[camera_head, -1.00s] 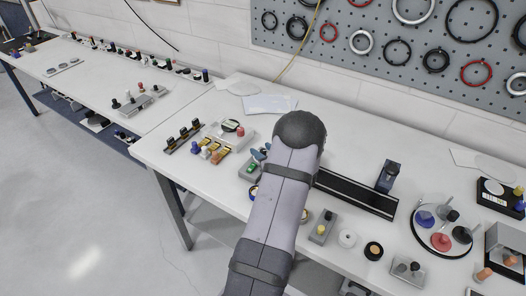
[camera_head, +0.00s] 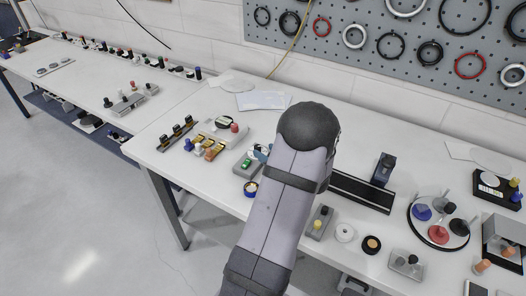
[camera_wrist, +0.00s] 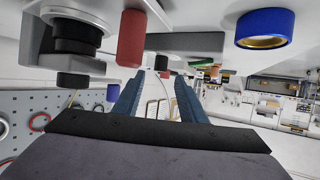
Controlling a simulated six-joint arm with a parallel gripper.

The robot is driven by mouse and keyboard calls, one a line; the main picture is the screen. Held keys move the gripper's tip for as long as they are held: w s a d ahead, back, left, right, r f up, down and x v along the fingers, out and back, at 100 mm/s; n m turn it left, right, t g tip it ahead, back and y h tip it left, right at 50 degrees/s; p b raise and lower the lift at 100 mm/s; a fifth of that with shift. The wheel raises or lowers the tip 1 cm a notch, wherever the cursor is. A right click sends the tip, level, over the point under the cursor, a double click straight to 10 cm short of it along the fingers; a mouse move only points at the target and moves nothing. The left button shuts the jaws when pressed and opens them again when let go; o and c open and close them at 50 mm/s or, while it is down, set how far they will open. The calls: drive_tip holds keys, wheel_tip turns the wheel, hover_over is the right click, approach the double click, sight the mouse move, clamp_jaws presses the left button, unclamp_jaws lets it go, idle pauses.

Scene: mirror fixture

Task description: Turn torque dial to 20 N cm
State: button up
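No dial with a readable torque scale shows, so I cannot tell for certain which part is the torque dial. A grey plate (camera_head: 207,129) carries a dark round dial (camera_head: 223,122) with a pale face and a red knob (camera_head: 235,127). In the wrist view, a black stepped knob on a silver disc (camera_wrist: 78,36) and a red cylinder (camera_wrist: 131,38) hang at the upper left. My gripper (camera_wrist: 157,78) has its two blue fingers apart with nothing visible between them. In the head view my arm hides most of it; a bluish part (camera_head: 262,152) shows left of the wrist.
A blue ring (camera_wrist: 265,28) is close at the wrist view's upper right. A black rail (camera_head: 362,190), a small switch box (camera_head: 318,222) and a round tray (camera_head: 414,231) with coloured pieces lie right of my arm. A ring pegboard (camera_head: 390,40) stands behind.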

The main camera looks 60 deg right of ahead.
drive_tip(key=shift+s, duration=0.15)
drive_tip(key=shift+r, duration=0.1)
drive_tip(key=w+d+r+h, duration=0.1)
drive_tip(key=w, duration=0.1)
drive_tip(key=w+d+r+m+h+p, duration=0.1)
drive_tip(key=w+d, duration=0.1)
drive_tip(key=w+d+r+h, duration=0.1)
drive_tip(key=d+r, duration=0.1)
drive_tip(key=shift+w+m+h, duration=0.3)
drive_tip(key=shift+w+h, duration=0.1)
drive_tip(key=w+d+r+m+g+h+p, duration=0.1)
drive_tip(key=w+d+r+m+g+h, duration=0.2)
drive_tip(key=m+h, duration=0.1)
drive_tip(key=m+g+y+p, duration=0.1)
drive_tip(key=m+g+p, duration=0.2)
drive_tip(key=m+g, duration=0.8)
approach(257, 147)
drive_tip(key=d, duration=0.1)
drive_tip(key=d+f+n+g, duration=0.1)
drive_tip(key=d, duration=0.1)
drive_tip(key=shift+w, duration=0.2)
drive_tip(key=shift+p+x, duration=1.2)
drive_tip(key=shift+x, duration=2.5)
drive_tip(key=shift+s+a+f, duration=0.1)
drive_tip(key=shift+c, duration=0.7)
clamp_jaws()
